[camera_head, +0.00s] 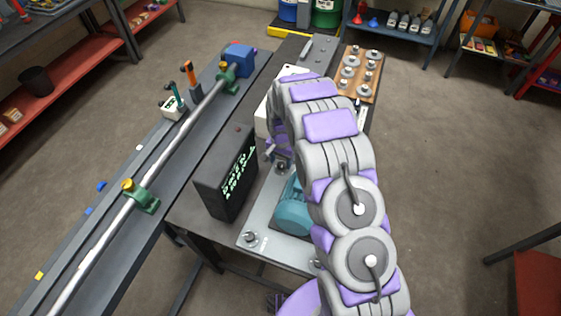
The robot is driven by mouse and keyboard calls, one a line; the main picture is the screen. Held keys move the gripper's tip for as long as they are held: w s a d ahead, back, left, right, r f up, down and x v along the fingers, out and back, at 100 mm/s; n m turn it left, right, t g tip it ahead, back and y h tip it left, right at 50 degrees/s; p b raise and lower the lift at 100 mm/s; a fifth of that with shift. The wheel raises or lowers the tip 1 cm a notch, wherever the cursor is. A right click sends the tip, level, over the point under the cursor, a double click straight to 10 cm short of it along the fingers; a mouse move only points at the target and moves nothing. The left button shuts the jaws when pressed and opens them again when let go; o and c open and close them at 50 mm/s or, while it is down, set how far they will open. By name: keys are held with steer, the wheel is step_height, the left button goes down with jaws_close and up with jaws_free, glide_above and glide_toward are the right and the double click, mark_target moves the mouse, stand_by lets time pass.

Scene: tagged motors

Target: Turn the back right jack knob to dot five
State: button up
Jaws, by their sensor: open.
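A teal motor (293,218) sits on a light grey plate (270,243), partly covered by my arm. A jack knob (250,238) stands at the plate's near left corner. Another small knob-like part (282,167) shows at the plate's far left, just below my gripper. The back right jack knob cannot be made out; my arm covers that side of the plate. Dot marks are too small to read. My gripper (277,149) is bent down at the far end of my arm, partly hidden behind it. It is open, and nothing shows between its fingers.
A black display box (228,175) with green writing stands left of the plate. A wooden board (373,80) with several metal knobs lies behind. A long rail (180,132) with green clamps runs along the left bench. Open floor lies to the right.

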mark_target(281, 164)
step_height(281, 164, up, 16)
steer(key=p, duration=0.1)
steer(key=shift+a, duration=0.1)
stand_by(0.5)
